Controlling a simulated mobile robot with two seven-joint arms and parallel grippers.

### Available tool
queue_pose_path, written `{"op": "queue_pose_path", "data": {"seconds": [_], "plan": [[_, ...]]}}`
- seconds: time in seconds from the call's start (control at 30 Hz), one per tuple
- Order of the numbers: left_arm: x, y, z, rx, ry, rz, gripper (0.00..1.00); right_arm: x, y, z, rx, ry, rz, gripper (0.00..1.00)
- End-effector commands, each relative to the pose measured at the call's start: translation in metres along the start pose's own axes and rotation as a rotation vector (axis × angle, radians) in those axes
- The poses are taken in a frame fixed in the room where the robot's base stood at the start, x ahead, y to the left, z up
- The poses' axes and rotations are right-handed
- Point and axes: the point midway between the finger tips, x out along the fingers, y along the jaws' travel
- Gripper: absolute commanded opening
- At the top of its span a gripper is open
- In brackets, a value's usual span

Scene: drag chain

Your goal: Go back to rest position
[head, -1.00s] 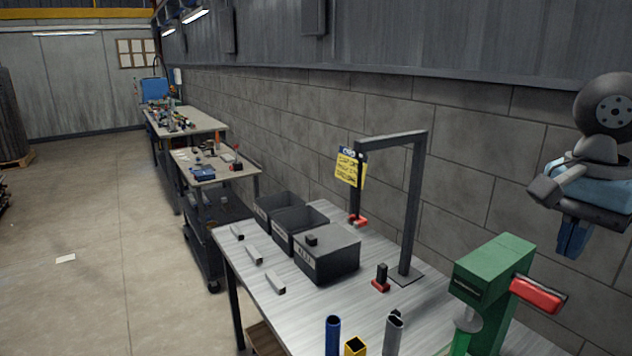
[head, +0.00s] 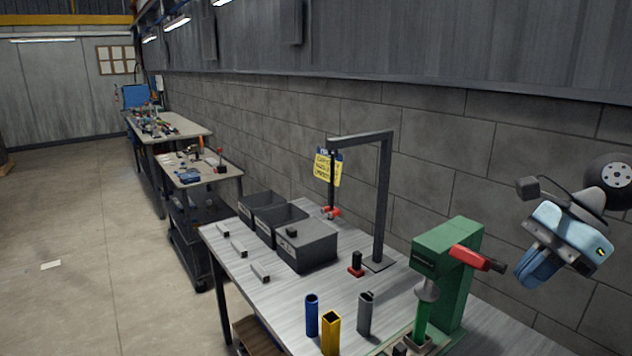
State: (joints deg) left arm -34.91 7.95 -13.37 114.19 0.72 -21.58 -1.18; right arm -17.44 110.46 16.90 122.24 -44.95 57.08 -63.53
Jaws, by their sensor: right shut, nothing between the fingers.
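My right gripper (head: 532,275) is at the right of the head view, in front of the block wall and to the right of the green press (head: 447,262) with its red handle. Its blue fingers point down and left, are together and hold nothing. It is clear of the workbench (head: 285,323). My left gripper is out of view.
A dark frame (head: 384,200) stands at the bench's back with a yellow sign (head: 328,168). Blue (head: 312,316), yellow (head: 331,334) and grey (head: 365,314) tubes stand near the front. Further tables (head: 197,172) line the wall. The floor at left is open.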

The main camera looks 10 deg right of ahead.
Motion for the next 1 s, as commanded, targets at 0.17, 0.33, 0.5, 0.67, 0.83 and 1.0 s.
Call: {"op": "queue_pose_path", "data": {"seconds": [0.17, 0.33, 0.5, 0.67, 0.83, 1.0], "plan": [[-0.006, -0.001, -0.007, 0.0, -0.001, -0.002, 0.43, 0.025, -0.009, -0.028, 0.375, -0.358, -0.077, 0.0], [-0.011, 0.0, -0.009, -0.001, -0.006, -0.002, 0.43, 0.055, -0.015, -0.061, 0.782, -0.685, -0.111, 0.0], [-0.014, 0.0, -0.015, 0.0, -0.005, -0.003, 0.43, 0.093, -0.013, -0.1, 1.215, -0.99, -0.106, 0.0], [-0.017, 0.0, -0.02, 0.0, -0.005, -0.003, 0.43, 0.141, -0.001, -0.134, 1.641, -1.252, -0.06, 0.0], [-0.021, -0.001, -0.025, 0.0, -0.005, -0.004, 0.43, 0.207, 0.025, -0.162, 2.112, -1.497, 0.033, 0.0], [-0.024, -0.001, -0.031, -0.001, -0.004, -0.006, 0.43, 0.285, 0.064, -0.168, 2.597, -1.69, 0.181, 0.0]]}}
